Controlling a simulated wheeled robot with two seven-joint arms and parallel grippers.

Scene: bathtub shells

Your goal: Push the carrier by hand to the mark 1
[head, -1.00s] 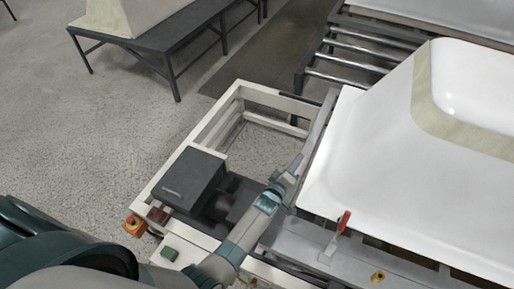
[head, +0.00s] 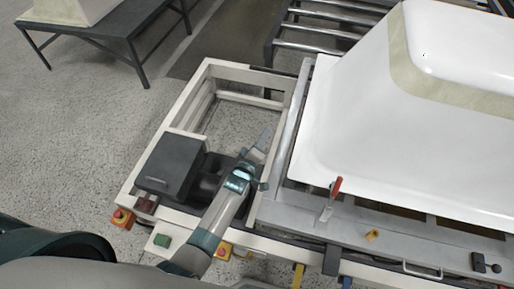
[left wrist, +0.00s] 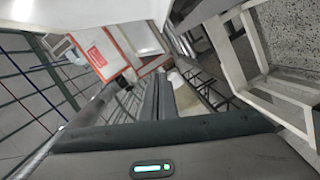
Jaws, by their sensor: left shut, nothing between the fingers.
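The carrier (head: 283,207) is a grey metal frame under a large white bathtub shell (head: 335,115), on the right of the head view. A red-handled clamp (head: 336,186) stands on its front plate. My left gripper (head: 264,142) is shut and empty, just left of the carrier's left side bar; I cannot tell whether it touches. In the left wrist view, the two closed fingers (left wrist: 158,97) point forward. My right gripper is not in view. I cannot make out a mark 1; a yellow tag (head: 298,277) shows on the near rail.
A dark bench (head: 110,45) stands far left. The floor between is clear.

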